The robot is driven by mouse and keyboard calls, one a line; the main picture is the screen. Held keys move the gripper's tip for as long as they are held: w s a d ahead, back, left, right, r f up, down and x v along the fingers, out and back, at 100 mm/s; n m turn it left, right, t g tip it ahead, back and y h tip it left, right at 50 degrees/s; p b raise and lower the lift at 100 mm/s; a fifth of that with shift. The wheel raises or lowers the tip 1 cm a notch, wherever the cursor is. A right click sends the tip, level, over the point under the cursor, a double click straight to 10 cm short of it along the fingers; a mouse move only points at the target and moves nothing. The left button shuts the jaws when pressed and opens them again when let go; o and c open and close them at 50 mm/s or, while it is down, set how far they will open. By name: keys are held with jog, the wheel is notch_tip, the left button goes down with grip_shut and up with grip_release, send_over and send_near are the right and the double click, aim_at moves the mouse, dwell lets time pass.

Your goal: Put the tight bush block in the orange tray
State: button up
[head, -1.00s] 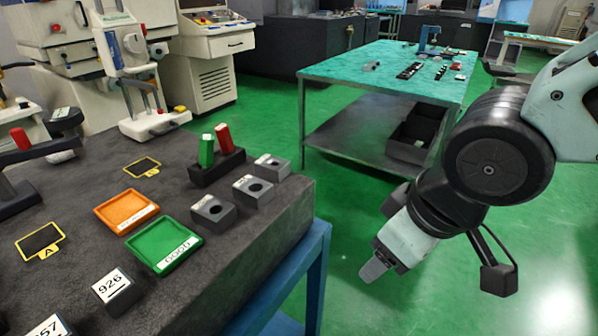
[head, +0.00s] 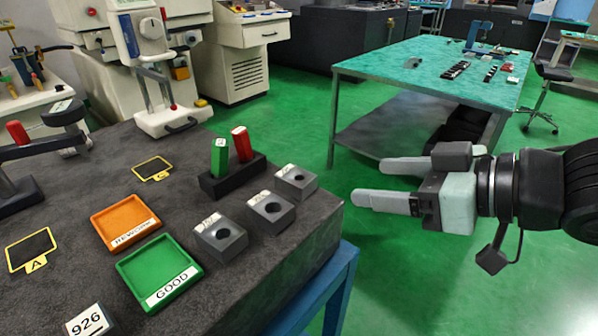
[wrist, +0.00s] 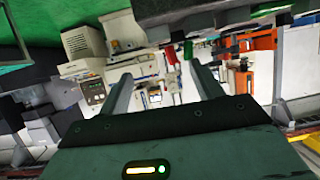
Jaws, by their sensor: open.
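Three grey blocks with round bores stand on the dark worktop: a front one (head: 221,238), a middle one (head: 270,210) and a back one (head: 296,181). Their small top labels are too small to read, so I cannot tell which is the tight bush block. The orange tray (head: 127,221), labelled REWORK, lies left of them and is empty. My gripper (head: 370,183) is open and empty, its fingers pointing left, to the right of the blocks and apart from them. Its two fingers also show in the wrist view (wrist: 162,88) with nothing between them.
A green GOOD tray (head: 158,270) adjoins the orange one, empty. A black holder (head: 232,178) with a green and a red plug stands behind the blocks. A white 926 block (head: 88,320) is at the front. A green-topped table (head: 430,75) stands behind.

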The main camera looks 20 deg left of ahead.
jog(key=shift+a+p, duration=0.75)
jog(key=shift+p, duration=1.95)
send_near(294, 175)
jog(key=x, duration=0.3)
jog(key=shift+d+f, duration=0.2)
jog(key=shift+f, duration=0.1)
jog(key=x, duration=0.2)
jog(key=p+x, duration=0.1)
jog(key=x, duration=0.1)
jog(key=shift+a+r, duration=0.15)
jog(key=shift+r, duration=0.1)
jog(key=shift+w+a+f, duration=0.2)
jog(key=shift+a+f, duration=0.1)
jog(key=shift+a, duration=0.2)
jog(key=shift+r, duration=0.1)
grip_shut()
